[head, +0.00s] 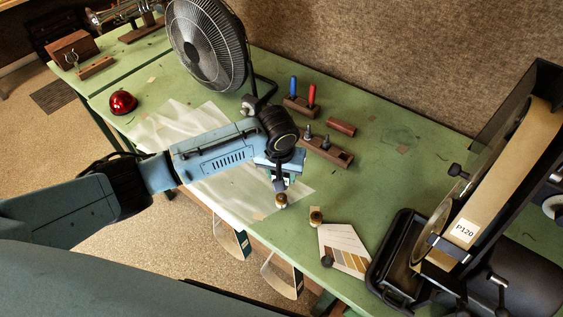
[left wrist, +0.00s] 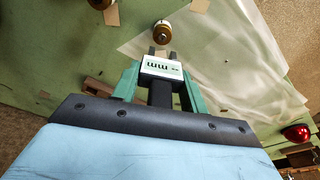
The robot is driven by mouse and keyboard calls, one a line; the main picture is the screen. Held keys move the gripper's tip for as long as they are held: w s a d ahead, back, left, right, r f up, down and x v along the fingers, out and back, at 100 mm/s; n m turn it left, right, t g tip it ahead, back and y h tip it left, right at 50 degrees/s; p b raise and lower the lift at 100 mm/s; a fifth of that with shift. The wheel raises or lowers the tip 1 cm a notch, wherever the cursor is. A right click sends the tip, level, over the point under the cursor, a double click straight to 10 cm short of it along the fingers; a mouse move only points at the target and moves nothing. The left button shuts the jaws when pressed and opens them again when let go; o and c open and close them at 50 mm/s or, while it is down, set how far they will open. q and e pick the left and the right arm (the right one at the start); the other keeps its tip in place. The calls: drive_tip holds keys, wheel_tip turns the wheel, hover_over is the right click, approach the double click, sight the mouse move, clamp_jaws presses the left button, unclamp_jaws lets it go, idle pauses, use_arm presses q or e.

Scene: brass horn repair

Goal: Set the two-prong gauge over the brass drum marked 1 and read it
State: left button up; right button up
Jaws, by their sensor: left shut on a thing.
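My left gripper (left wrist: 158,84) is shut on the two-prong gauge (left wrist: 161,69), a dark tool with a white face marked "mm". In the head view the gripper (head: 279,172) is above the green bench, with the gauge (head: 280,184) pointing down. A small brass drum (head: 281,201) is just beyond the prongs; in the left wrist view this drum (left wrist: 162,31) appears ahead of the prong tips, with a pale band. Whether they touch I cannot tell. A second brass drum (head: 316,216) stands to the right. No number is readable on either drum. My right gripper is not in view.
A belt sander marked P120 (head: 466,231) and a black tray (head: 398,260) stand at the right. A colour card (head: 343,247) lies near the front edge. A fan (head: 207,45), wooden tool blocks (head: 325,150) and a red dome (head: 122,101) are farther back. Translucent sheeting lies under my arm.

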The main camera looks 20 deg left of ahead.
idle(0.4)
use_arm(q)
drive_tip(key=shift+f+b, duration=0.45)
drive_tip(key=shift+f, duration=1.5)
drive_tip(key=shift+s+p, duration=0.1)
drive_tip(key=shift+p, duration=0.45)
drive_tip(key=shift+f+b, duration=0.6)
drive_tip(key=shift+f, duration=0.5)
idle(0.5)
drive_tip(key=shift+r, duration=0.1)
idle(0.7)
drive_tip(key=shift+r+p, duration=0.65)
drive_tip(key=shift+r, duration=1.8)
